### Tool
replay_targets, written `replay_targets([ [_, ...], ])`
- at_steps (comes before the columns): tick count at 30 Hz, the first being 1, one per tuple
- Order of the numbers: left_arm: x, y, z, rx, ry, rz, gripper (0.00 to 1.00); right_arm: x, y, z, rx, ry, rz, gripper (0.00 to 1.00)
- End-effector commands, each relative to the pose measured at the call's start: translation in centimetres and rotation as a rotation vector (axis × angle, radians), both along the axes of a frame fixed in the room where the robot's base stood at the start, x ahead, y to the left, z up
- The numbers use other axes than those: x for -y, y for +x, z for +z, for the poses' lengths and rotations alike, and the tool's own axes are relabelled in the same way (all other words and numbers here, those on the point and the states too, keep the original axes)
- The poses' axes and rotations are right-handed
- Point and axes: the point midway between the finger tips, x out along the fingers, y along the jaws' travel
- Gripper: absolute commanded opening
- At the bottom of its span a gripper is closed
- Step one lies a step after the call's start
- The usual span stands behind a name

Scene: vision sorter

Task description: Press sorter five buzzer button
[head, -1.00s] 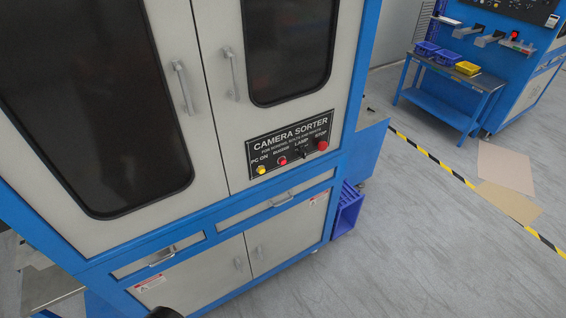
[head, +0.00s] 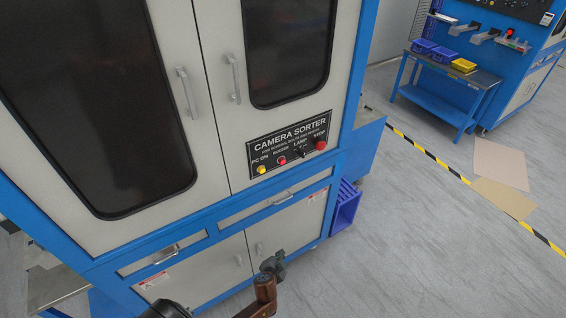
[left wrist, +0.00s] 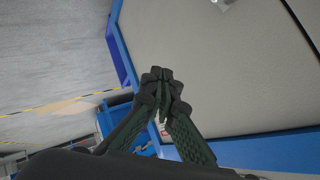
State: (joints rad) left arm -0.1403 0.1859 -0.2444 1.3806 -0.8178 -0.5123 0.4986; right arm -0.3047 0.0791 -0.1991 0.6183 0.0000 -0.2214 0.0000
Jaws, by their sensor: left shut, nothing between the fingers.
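The camera sorter cabinet has a black panel (head: 290,142) on its right door, reading CAMERA SORTER. In a row on it sit a yellow PC ON button (head: 262,169), a red buzzer button (head: 282,161), a black lamp switch (head: 301,153) and a red stop button (head: 320,145). My left gripper (head: 273,262) is low in the head view, below the panel and well apart from the buttons. In the left wrist view its dark fingers (left wrist: 160,76) are closed together and empty, with the pale cabinet surface (left wrist: 225,70) beyond. My right gripper is not in view.
Two long door handles (head: 234,78) stick out above the panel. A blue crate (head: 345,207) stands at the cabinet's right side. Open grey floor (head: 420,240) lies to the right, with a blue table (head: 440,85) farther back.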

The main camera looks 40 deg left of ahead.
Motion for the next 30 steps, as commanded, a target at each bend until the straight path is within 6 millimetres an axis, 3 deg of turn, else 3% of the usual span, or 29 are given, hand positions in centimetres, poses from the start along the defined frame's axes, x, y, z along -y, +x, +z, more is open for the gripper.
replay_targets([
  [1,0.2,1.7,3.3,0.055,0.02,-0.003,0.0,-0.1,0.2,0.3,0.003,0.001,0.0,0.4],
  [3,0.4,3.6,7.6,0.13,0.047,-0.001,0.0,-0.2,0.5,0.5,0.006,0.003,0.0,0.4],
  [9,1.4,7.4,20.4,0.355,0.117,0.011,0.0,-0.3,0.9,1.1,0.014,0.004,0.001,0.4],
  [15,2.7,8.4,32.6,0.578,0.165,0.032,0.0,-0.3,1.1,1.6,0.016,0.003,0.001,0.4],
  [18,3.1,8.2,37.1,0.665,0.181,0.043,0.0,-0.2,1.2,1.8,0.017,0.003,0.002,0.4],
  [21,3.4,7.8,40.2,0.725,0.189,0.051,0.0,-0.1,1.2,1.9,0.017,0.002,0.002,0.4],
  [24,3.6,7.5,41.9,0.76,0.193,0.056,0.0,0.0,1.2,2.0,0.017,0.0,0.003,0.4],
  [30,3.7,7.4,42.5,0.773,0.195,0.057,0.0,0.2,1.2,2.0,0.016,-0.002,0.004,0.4],
])
